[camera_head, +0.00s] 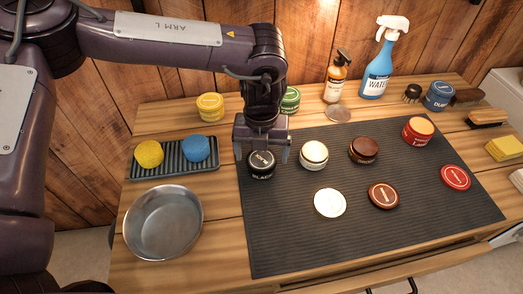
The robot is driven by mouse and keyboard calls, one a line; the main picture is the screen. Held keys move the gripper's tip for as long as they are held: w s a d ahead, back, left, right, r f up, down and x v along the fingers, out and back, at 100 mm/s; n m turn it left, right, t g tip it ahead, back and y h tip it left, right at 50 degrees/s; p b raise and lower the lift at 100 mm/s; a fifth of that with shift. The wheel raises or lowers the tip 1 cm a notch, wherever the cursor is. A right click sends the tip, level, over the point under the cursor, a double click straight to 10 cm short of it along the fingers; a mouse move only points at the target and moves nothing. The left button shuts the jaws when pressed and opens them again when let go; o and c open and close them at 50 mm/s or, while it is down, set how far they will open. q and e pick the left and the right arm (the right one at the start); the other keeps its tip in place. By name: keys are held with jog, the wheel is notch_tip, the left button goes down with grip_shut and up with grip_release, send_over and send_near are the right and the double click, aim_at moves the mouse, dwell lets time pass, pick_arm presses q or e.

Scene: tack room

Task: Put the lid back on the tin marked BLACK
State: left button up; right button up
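The tin marked BLACK (262,175) stands upright on the left part of the dark ribbed mat (290,240). A black lid (262,158) with pale lettering lies over its top. I cannot tell whether it is fully seated. My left gripper (262,153) points down above the tin, its fingers spread to either side of the lid with gaps visible. The gripper body hides the far edge of the lid. My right gripper is not in view.
Open white (314,155), brown (363,150) and red (417,130) tins stand to the right. White (330,203), brown (384,195) and red (455,177) lids lie on the mat. A metal bowl (163,222) and sponge tray (175,171) are left. The mat's front left is clear.

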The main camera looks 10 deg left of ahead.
pick_arm(q)
notch_tip(320, 180, up, 8)
jog(key=shift+b, duration=0.4)
dwell(0.3)
jog(key=shift+s+f, duration=0.1)
jog(key=shift+f, duration=0.1)
